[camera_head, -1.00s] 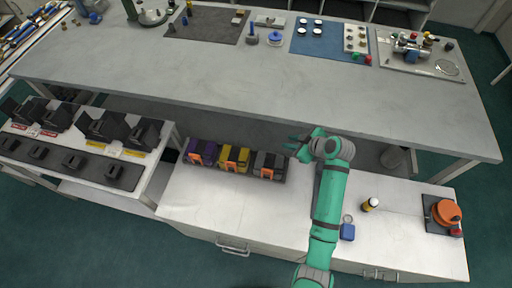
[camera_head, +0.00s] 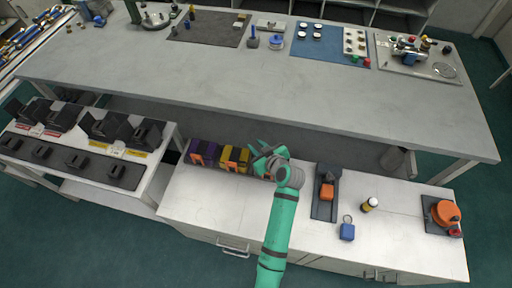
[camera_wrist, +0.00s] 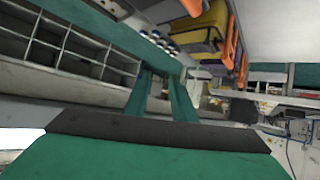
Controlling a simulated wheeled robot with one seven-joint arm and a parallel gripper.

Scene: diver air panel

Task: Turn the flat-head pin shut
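I cannot pick out a flat-head pin in either view; it is hidden or too small to tell. A metal fitting with small coloured knobs (camera_head: 408,50) sits on a grey tray (camera_head: 450,71) at the back right of the long bench. My gripper (camera_head: 258,150) is above the front cabinet, by the row of coloured cases and far from that tray. In the wrist view my gripper's two green fingers (camera_wrist: 163,98) stand apart with nothing between them. The gripper is open and empty.
A purple case (camera_head: 203,152) and a yellow case (camera_head: 235,158) stand beside my gripper. A dark holder with an orange block (camera_head: 327,192), a small bottle (camera_head: 369,204), a blue tag (camera_head: 347,231) and an orange reel (camera_head: 446,213) are to the right. The long bench's front half is clear.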

